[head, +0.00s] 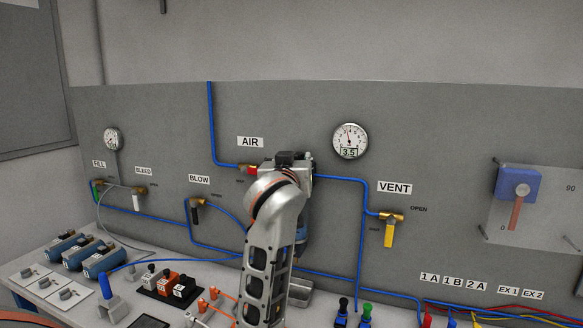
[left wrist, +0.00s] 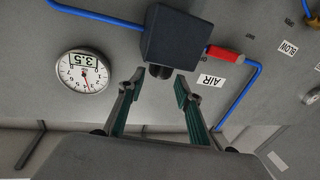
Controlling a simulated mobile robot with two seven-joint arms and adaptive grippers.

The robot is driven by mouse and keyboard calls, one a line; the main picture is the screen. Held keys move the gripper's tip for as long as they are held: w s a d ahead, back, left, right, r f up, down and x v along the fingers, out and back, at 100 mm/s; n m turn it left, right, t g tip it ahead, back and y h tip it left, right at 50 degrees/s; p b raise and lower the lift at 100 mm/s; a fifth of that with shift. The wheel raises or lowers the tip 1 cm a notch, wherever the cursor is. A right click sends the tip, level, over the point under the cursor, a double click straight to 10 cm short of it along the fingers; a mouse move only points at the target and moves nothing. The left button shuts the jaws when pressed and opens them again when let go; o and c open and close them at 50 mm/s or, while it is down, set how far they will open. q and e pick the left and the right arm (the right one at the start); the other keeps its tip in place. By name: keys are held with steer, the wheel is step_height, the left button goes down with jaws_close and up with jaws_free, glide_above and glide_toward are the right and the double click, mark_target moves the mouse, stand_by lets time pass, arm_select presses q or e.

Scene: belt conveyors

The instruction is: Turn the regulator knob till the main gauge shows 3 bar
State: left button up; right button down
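The main gauge (head: 349,141) is a round white dial on the grey panel, and its digital window reads 3.5. It also shows upside down in the left wrist view (left wrist: 83,72), again with 3.5. The regulator is a dark block in the left wrist view (left wrist: 180,36), with a short black knob (left wrist: 160,72) on it. In the head view my arm hides much of the regulator. My left gripper (left wrist: 160,84) is open, its two fingers apart with the knob seen between their tips; I see no contact. My right gripper is not in view.
A red-handled AIR valve (left wrist: 224,54) sits beside the regulator. A yellow-handled VENT valve (head: 389,230) is to the right. Blue tubing (head: 212,125) runs over the panel. Blue cylinders (head: 83,257) and switches stand on the bench at left.

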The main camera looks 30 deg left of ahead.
arm_select(q)
steer(key=v, duration=0.6)
steer(key=shift+s+d, duration=0.2)
steer(key=shift+s, duration=0.15)
steer(key=shift+f, duration=0.1)
